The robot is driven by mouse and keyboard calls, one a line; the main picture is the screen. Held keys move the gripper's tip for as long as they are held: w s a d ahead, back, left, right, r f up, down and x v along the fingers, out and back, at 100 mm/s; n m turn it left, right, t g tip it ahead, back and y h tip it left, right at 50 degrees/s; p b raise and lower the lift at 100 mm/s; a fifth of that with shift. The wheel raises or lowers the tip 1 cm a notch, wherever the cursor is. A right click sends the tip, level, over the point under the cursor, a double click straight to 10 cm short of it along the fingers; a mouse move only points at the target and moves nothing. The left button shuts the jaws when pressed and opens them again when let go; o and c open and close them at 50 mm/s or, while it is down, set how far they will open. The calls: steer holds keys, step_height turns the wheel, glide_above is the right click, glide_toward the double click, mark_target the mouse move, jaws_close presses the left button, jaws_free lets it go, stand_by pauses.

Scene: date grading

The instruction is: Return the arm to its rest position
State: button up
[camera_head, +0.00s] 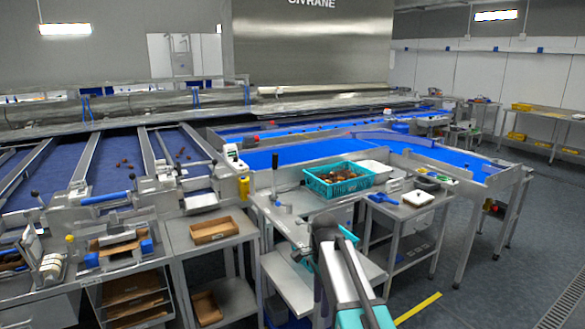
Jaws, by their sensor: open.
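My arm comes in from the bottom edge, right of the middle, with grey links and teal parts. At its far end is my gripper (324,228), dark and small, seen from behind in front of the sorting bench. It is open, and I see nothing held in it. Its fingertips are hard to make out. A teal crate (338,187) with brown dates stands on the bench beyond it. The gripper looks apart from the crate.
A cardboard tray (214,230) lies on a stand at left. Blue conveyor belts (300,153) run behind. The grey floor at right is open, with a yellow line (418,308).

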steer(key=s+d+f+n+g, duration=0.1)
steer(key=s+d+f, duration=0.1)
steer(key=s+f, duration=0.55)
steer(key=s+d+f+g+b, duration=0.15)
steer(key=s+f, duration=0.25)
steer(key=f, duration=0.7)
steer(key=s+d+f+n+g, duration=0.1)
steer(key=s+d+f, duration=0.1)
steer(key=s+f, duration=0.5)
steer(key=s+d+f+n+g, duration=0.1)
steer(key=s+d+f+n, duration=0.2)
steer(key=s+f+n, duration=1)
steer(key=s+f, duration=0.5)
steer(key=s, duration=0.3)
steer(key=shift+s+f+b, duration=0.15)
steer(key=shift+f+b, duration=0.15)
steer(key=shift+f, duration=0.05)
